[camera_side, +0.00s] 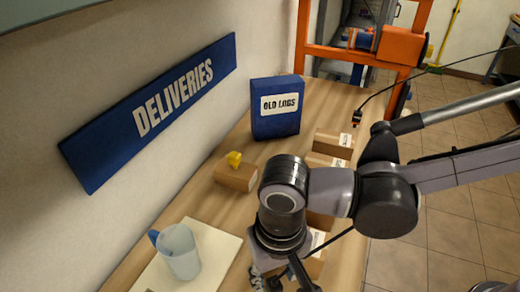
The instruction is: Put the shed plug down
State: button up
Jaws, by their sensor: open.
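My gripper (280,284) is at the bottom of the side view, open, with its tips cut off by the frame's lower edge. I see nothing held between the fingers, though the space below them is out of frame. A small dark plug-like end with a red part (357,118) sits on a black cable near the table's right edge, apart from my gripper. A small yellow piece (234,158) rests on a brown carton (236,175) left of my arm. I cannot tell whether either is the shed plug.
Several cartons (333,141) line the table's right side, partly hidden by my arm. A blue "OLD LOGS" box (276,122) stands at the back. A translucent mug (180,254) with a blue handle stands on a pale board (222,252) at front left. Wood (205,207) is bare between them.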

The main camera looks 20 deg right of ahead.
aim_at(276, 283)
notch_tip(276, 283, up, 7)
jog(key=shift+t+y, duration=0.5)
jog(key=w+d, duration=0.1)
jog(key=d, duration=0.1)
jog(key=w+d, duration=0.2)
jog(key=d, duration=0.1)
jog(key=w+d+r, duration=0.1)
jog(key=d, duration=0.1)
jog(key=shift+w+d, duration=0.15)
jog(key=shift+d, duration=0.1)
jog(key=w+d+f+t, duration=0.1)
jog(key=d+t, duration=0.2)
jog(key=d, duration=1.1)
jog(key=d+f+t+h, duration=0.1)
jog(key=d+f+t, duration=0.1)
jog(key=d, duration=1.2)
jog(key=shift+w+t, duration=0.35)
jog(key=shift+t, duration=0.25)
